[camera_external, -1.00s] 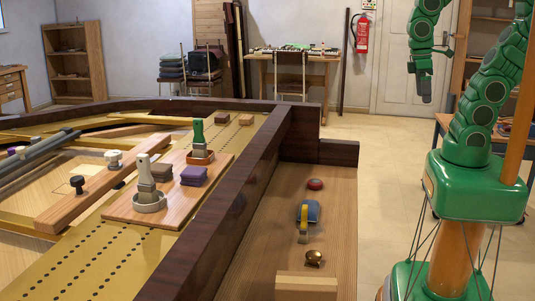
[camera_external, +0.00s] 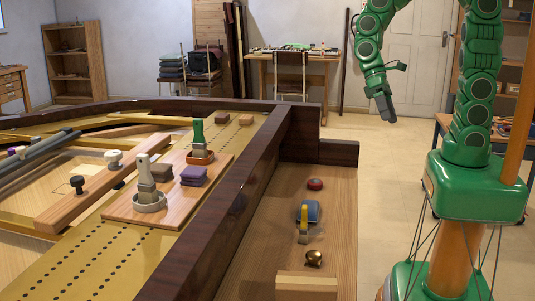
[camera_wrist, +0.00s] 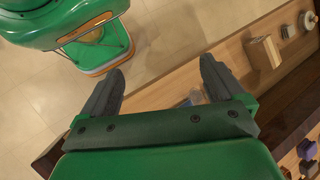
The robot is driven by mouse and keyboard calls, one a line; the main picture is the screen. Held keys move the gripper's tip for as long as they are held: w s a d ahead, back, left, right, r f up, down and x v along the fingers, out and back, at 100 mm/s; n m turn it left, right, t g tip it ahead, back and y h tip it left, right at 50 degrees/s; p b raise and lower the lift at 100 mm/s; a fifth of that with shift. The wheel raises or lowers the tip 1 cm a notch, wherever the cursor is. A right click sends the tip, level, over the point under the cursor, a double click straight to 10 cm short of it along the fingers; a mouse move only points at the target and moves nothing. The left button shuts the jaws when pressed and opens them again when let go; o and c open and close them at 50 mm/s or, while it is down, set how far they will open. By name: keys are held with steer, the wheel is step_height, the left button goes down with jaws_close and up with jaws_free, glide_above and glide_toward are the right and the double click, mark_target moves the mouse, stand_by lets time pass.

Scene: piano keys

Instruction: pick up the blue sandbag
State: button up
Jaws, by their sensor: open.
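The blue sandbag (camera_external: 313,213) lies on the wooden keybed shelf to the right of the dark beam. A yellow-and-grey tool (camera_external: 303,222) is right beside it at its left, seemingly touching. In the wrist view a bit of blue (camera_wrist: 194,97), probably the sandbag, shows by the right finger and is mostly hidden by my gripper's body. My gripper (camera_external: 385,112) is open and empty, high up and to the right of the shelf in the external view. Its two fingers (camera_wrist: 162,70) stand wide apart in the wrist view.
A red round piece (camera_external: 315,184) lies behind the sandbag, and a brass knob (camera_external: 313,257) and pale wood block (camera_external: 306,285) lie in front. The dark raised beam (camera_external: 225,215) borders the shelf on the left. Purple pads (camera_external: 193,175) sit on a board beyond it.

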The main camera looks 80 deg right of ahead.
steer(key=w+a+f+m+y, duration=0.3)
steer(key=w+f, duration=0.3)
steer(key=w, duration=0.2)
steer(key=m+t+y, duration=0.2)
steer(key=m+y, duration=0.2)
steer(key=m, duration=0.3)
glide_above(314, 201)
steer(key=s+d, duration=0.3)
step_height(314, 201, down, 12)
steer(key=w+f+m, duration=0.1)
steer(key=f, duration=0.2)
steer(key=w+d+f+m+t, duration=0.1)
steer(key=f+m, duration=0.1)
steer(key=f, duration=0.1)
steer(key=w+d+f+m+y, duration=0.1)
steer(key=f, duration=0.2)
steer(key=shift+w+f+t, duration=0.15)
steer(key=shift+t, duration=0.25)
steer(key=shift+w+d+f+m, duration=0.15)
steer(key=shift+d+f+m, duration=0.05)
steer(key=shift+f+m, duration=0.25)
steer(key=shift+x, duration=1.3)
steer(key=shift+w+x, duration=0.25)
steer(key=shift+x, duration=1.1)
steer(key=shift+w+x, duration=0.2)
steer(key=shift+x, duration=1.15)
steer(key=shift+r, duration=0.15)
steer(key=c, duration=1.3)
